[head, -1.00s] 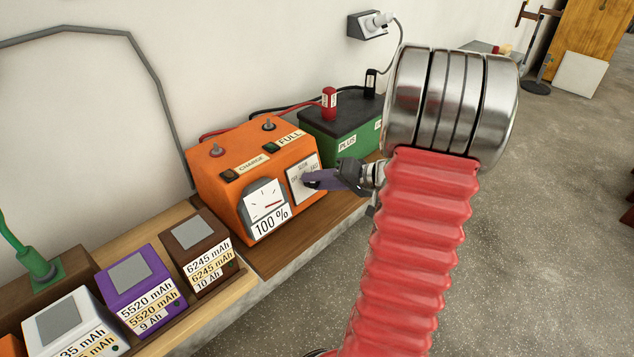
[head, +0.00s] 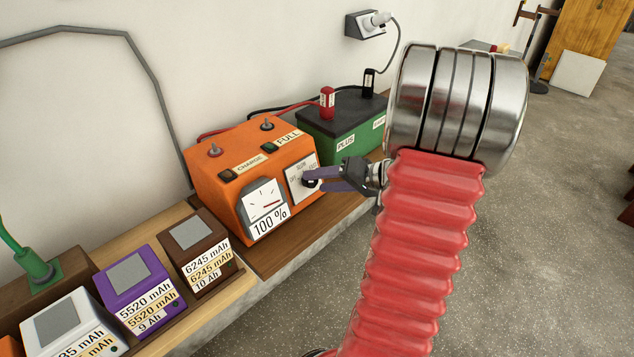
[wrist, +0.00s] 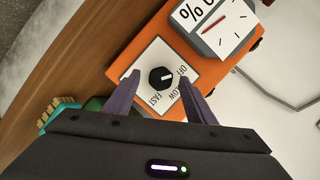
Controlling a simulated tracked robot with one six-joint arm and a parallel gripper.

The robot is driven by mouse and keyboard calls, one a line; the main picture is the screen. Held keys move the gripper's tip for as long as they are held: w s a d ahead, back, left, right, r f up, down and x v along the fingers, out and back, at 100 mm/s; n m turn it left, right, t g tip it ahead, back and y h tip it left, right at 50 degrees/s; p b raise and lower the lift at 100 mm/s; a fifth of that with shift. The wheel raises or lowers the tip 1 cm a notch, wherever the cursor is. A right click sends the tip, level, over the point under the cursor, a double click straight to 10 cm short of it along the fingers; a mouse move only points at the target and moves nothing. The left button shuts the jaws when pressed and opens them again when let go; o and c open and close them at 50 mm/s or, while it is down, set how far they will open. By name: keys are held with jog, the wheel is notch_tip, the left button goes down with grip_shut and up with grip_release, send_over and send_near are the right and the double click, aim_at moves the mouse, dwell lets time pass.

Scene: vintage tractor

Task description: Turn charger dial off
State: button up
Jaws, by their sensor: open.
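The orange charger (head: 225,172) sits on the wooden shelf against the wall. Its black round dial (wrist: 161,79) is on a white plate (wrist: 150,60) lettered OFF, SLOW and FAST; it also shows in the head view (head: 309,183). The dial's white mark points right in the wrist view, toward the OFF lettering. My gripper (head: 314,179) is in front of the plate, facing the dial. In the wrist view its two purple fingers (wrist: 159,82) are spread, one on each side of the dial, with a visible gap to it on both sides. It holds nothing.
The charger's gauge (head: 262,200) reads 100 %. A green battery (head: 342,128) with red and black clamps stands to its right. Brown (head: 190,236) and purple (head: 128,270) battery packs stand to its left. The floor (head: 540,200) in front is open.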

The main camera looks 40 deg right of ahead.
jog(key=v, duration=1.1)
jog(key=shift+s, duration=0.4)
jog(key=shift+d, duration=0.1)
jog(key=w+a+r+n+g+y, duration=0.1)
jog(key=w+a+n+g, duration=0.15)
jog(key=a, duration=0.75)
jog(key=w+a+r+n+g, duration=0.15)
jog(key=a+g, duration=0.25)
jog(key=a, duration=0.6)
jog(key=s+a+r+n+h, duration=0.1)
jog(key=s+a+n+h, duration=0.1)
jog(key=a, duration=0.6)
jog(key=s+a+r+n+h, duration=0.2)
jog(key=s+a, duration=0.3)
jog(key=a, duration=0.3)
jog(key=shift+s+r+n+h, duration=0.25)
jog(key=shift+r+n+h, duration=0.05)
jog(key=shift+n+h, duration=0.1)
jog(key=shift+a, duration=0.1)
